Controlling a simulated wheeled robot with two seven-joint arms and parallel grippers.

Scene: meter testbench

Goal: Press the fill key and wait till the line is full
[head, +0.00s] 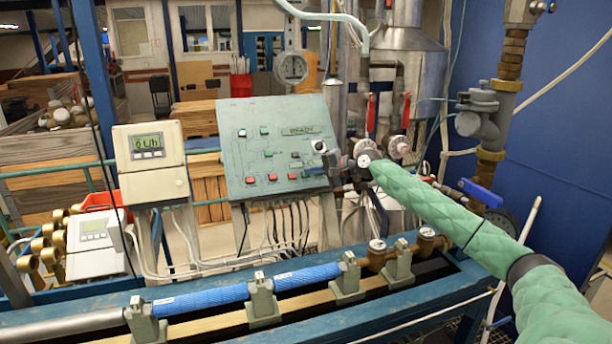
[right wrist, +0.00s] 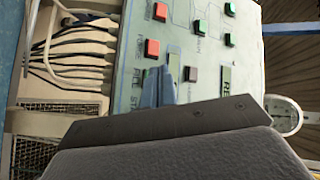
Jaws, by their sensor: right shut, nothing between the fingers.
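The sloped grey-green control panel (head: 235,170) stands behind the bench, with red, green and dark keys. Its small printed labels are too blurred to tell the fill key surely. My right gripper (head: 316,170) is at the panel's lower right, shut and empty. In the right wrist view its fingertips (right wrist: 160,85) point at the panel, beside a red key (right wrist: 152,48) and a dark key (right wrist: 190,73). Whether they touch the panel or cover a key cannot be told. The line on the bench has blue sections (head: 205,299). My left gripper is out of view.
A beige display box (head: 150,165) left of the panel shows a reading that looks like 0 L/h. Valves and gauges (head: 398,147) crowd the space right of the panel. A thick vertical pipe with a blue lever (head: 480,193) stands near my right arm.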

